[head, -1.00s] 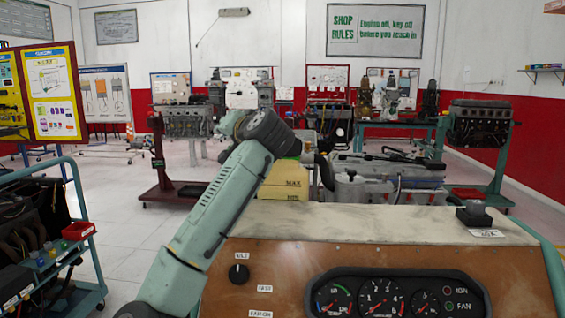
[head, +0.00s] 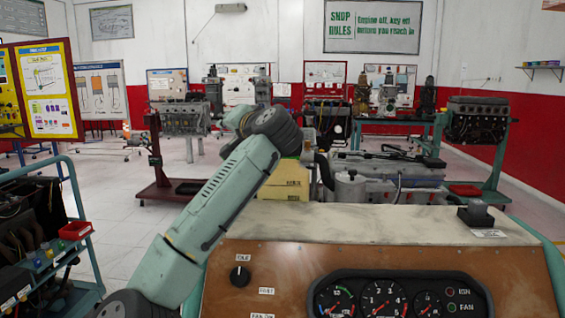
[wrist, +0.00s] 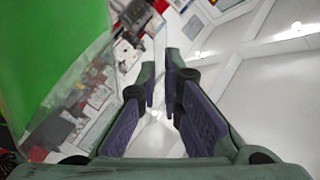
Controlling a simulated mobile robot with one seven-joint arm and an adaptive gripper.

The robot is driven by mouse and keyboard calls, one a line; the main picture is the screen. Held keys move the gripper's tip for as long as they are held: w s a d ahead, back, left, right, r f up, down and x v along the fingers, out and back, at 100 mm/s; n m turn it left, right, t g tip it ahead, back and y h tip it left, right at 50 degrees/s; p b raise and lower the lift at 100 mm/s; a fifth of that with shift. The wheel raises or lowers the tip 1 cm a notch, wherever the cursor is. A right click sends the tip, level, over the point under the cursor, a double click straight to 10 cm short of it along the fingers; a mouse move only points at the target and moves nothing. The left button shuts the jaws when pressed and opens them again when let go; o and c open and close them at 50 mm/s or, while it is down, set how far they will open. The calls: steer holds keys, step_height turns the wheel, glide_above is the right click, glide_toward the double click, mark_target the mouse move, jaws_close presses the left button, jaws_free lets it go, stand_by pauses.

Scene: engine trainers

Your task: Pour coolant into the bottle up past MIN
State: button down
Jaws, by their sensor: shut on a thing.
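The yellowish bottle (head: 284,182) with its marks stands beyond the console in the head view. My arm's wrist covers its top, and I cannot make out a liquid level in it. My gripper (wrist: 160,82) shows in the wrist view, its purple-padded fingers close together on a thin pale, see-through part. A clear container with bright green coolant (wrist: 50,50) fills the upper left of that view, close to the fingers; the thin part looks like its handle. The wrist view is strongly tilted.
The wooden console (head: 350,258) with gauges stands in front. A grey engine (head: 390,178) with a metal canister (head: 350,188) lies right of the bottle. A small black knob box (head: 476,214) sits on the console's right top.

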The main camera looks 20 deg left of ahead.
steer(key=shift+w+d+r, duration=0.2)
steer(key=shift+d, duration=0.1)
steer(key=shift+w+d+r+m, duration=0.1)
steer(key=shift+w+m, duration=0.2)
steer(key=shift+m, duration=0.2)
stand_by(0.4)
steer(key=shift+w+d+r+p, duration=0.1)
steer(key=shift+d+r+p, duration=0.1)
steer(key=shift+p, duration=0.2)
